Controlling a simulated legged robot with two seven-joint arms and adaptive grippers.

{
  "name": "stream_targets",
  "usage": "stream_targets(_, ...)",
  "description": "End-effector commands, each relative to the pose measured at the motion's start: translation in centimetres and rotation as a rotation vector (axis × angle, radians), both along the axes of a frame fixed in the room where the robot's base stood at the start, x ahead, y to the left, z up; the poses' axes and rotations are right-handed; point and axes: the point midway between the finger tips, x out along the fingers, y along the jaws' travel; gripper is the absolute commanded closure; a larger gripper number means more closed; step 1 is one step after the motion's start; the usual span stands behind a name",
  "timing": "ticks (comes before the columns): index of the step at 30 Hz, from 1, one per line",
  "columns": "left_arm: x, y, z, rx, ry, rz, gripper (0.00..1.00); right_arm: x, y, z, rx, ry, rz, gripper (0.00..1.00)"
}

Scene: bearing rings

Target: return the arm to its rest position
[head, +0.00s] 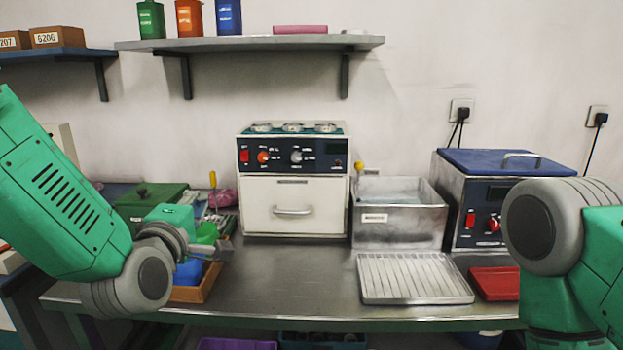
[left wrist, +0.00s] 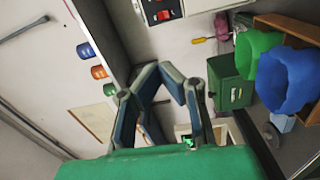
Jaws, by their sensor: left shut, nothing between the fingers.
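My left arm comes in from the left in the head view, and its gripper (head: 222,250) is over the left part of the bench, near a wooden tray. In the left wrist view the left gripper's fingers (left wrist: 160,75) come together at their tips with nothing between them. My right arm's green and grey links show at the right edge of the head view, but its gripper is out of the picture. Bearing rings (head: 293,127) seem to sit on top of the white machine (head: 293,205).
The steel bench (head: 300,280) is clear in its middle. A wooden tray (head: 212,285) with green and blue bins (head: 188,272) stands at left. A steel basin (head: 400,225), a ribbed tray (head: 415,278), a red tray (head: 495,283) and a blue-lidded bath (head: 480,215) stand at right.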

Motion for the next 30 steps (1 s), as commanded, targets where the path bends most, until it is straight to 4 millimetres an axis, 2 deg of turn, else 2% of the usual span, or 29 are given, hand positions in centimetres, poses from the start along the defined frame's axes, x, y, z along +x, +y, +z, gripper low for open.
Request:
stream_targets(1,-0.1,0.1,-1.3,0.023,0.027,-0.003,1.0,0.1,0.0,0.0,0.0,-0.002,0.0,0.69)
stream_targets(8,-1.4,0.4,-6.7,0.169,0.152,-0.03,1.0,0.1,0.0,0.0,0.0,-0.002,0.0,0.69)
stream_targets(14,-3.8,1.0,-13.9,0.353,0.317,-0.09,1.0,0.0,0.0,0.0,0.0,-0.001,0.0,0.69)
stream_targets(17,-6.1,1.5,-18.7,0.477,0.43,-0.146,1.0,0.0,0.0,0.0,0.0,-0.001,0.0,0.69)
stream_targets(20,-10.0,2.3,-24.5,0.638,0.575,-0.243,1.0,0.0,0.0,0.0,0.0,-0.001,0.0,0.69)
stream_targets(21,-11.9,2.7,-26.9,0.708,0.638,-0.293,1.0,0.0,0.0,0.0,0.0,-0.001,0.0,0.69)
stream_targets(23,-15.1,3.4,-30.3,0.809,0.73,-0.379,1.0,0.0,0.0,0.0,0.0,-0.001,0.0,0.69)
stream_targets(24,-17.4,3.9,-32.3,0.874,0.788,-0.443,1.0,0.0,0.0,0.0,0.0,-0.001,0.0,0.69)
stream_targets(26,-21.0,4.7,-35.1,0.964,0.873,-0.546,1.0,0.0,0.0,0.0,0.0,-0.001,0.0,0.69)
stream_targets(27,-23.4,5.2,-36.6,1.02,0.924,-0.619,1.0,0.0,0.0,0.0,0.0,-0.001,0.0,0.69)
stream_targets(30,-29.1,6.4,-39.5,1.132,1.028,-0.8,1.0,0.0,0.0,0.0,0.0,-0.001,0.0,0.69)
